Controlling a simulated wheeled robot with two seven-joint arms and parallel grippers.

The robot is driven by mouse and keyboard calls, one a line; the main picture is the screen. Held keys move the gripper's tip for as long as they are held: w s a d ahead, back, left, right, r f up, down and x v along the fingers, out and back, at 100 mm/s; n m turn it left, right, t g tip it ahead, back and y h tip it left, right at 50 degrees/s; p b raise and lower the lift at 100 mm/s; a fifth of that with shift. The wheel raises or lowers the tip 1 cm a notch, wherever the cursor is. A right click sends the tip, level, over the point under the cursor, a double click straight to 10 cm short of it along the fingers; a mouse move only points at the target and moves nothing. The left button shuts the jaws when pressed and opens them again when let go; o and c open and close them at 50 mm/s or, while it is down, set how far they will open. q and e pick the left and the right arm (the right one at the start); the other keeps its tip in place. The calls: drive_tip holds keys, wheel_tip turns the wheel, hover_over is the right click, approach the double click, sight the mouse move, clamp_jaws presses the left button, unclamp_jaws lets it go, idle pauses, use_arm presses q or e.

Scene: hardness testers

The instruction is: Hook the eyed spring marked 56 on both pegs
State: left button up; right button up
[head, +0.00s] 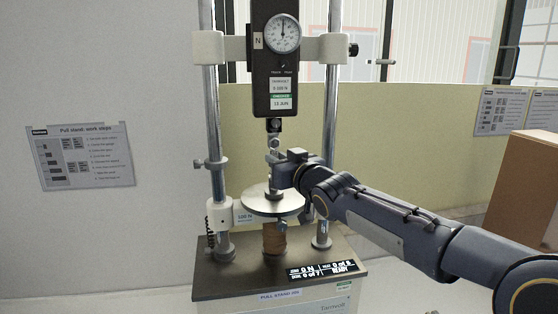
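The pull stand (225,280) stands in front of me, with a force gauge (275,75) between its two posts. A small dark peg fitting (274,125) hangs below the gauge. Below it is a round metal plate (258,204); a lower peg is not clear behind my gripper. My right gripper (274,160) is between the fitting and the plate, coming in from the right. A small pale metal piece (273,143) shows just above its fingers. I cannot tell if it is the spring, nor read a 56. My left gripper is out of view.
Two upright posts (211,120) flank the gauge. A collar (217,164) sits on the left post. A brown box (525,185) stands at the right. Room left of the stand looks clear.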

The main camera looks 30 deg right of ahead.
drive_tip(key=o, duration=0.4)
drive_tip(key=shift+o, duration=0.2)
drive_tip(key=s+d+f+m+g+h+b, duration=0.1)
drive_tip(key=s+f+g, duration=0.1)
drive_tip(key=s+f, duration=0.4)
drive_tip(key=s+d+f+m+g+h, duration=0.15)
drive_tip(key=s+f, duration=0.25)
drive_tip(key=s, duration=0.4)
drive_tip(key=s+a+f+g+y+b, duration=0.1)
drive_tip(key=s+a+f+g, duration=0.3)
drive_tip(key=s+f, duration=0.6)
drive_tip(key=s+a+f+g+y+b, duration=0.2)
drive_tip(key=s+a+f+g+y, duration=0.2)
drive_tip(key=s+a+f, duration=0.3)
drive_tip(key=s+f+g, duration=0.1)
drive_tip(key=s+f, duration=0.3)
drive_tip(key=shift+s+a+f, duration=0.25)
drive_tip(key=shift+s+a, duration=0.1)
drive_tip(key=shift+s, duration=0.05)
